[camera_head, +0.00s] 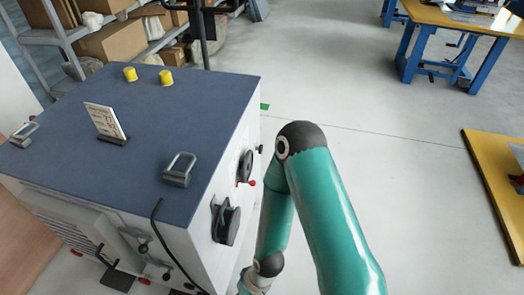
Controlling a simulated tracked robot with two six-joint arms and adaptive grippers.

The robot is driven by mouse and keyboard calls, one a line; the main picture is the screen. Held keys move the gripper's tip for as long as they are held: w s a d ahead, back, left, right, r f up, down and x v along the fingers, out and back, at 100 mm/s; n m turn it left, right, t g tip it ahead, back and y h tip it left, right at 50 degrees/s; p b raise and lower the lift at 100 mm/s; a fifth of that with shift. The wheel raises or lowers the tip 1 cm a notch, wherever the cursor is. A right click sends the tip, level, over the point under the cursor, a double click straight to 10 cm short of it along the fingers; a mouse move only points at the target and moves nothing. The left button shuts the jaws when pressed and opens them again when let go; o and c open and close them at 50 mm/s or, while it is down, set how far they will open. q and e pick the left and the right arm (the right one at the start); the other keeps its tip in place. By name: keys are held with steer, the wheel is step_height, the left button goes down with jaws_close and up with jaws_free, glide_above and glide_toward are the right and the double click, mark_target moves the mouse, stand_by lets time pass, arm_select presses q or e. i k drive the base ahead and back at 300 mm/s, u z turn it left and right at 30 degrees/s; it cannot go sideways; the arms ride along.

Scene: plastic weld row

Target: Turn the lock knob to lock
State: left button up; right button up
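A white machine cabinet with a dark blue top (150,120) stands at the left. On its right-hand side face is a black knob or handle with a red tip (246,168). A larger black knob-like part (228,222) sits nearer on the same face, and a small black knob (260,148) sits farther back. I cannot tell which of these is the lock knob, nor its lock position. My teal right arm comes in from the bottom right and bends down beside this face. Its wrist end reaches the bottom edge, and neither gripper is in view.
The top carries two yellow buttons (166,77), a small sign (106,122) and two grey metal handles (179,169). A black cable (160,240) hangs at the front. Shelves with boxes (110,42) stand behind. Grey floor to the right is clear up to yellow tables (470,22).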

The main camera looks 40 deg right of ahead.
mark_target(260, 149)
steer(key=z, duration=0.2)
steer(key=i, duration=0.2)
steer(key=u, duration=3)
steer(key=k, duration=1.65)
steer(key=z, duration=0.6)
steer(key=k, duration=0.75)
steer(key=z, duration=0.9)
steer(key=i, duration=0.4)
steer(key=z, duration=0.2)
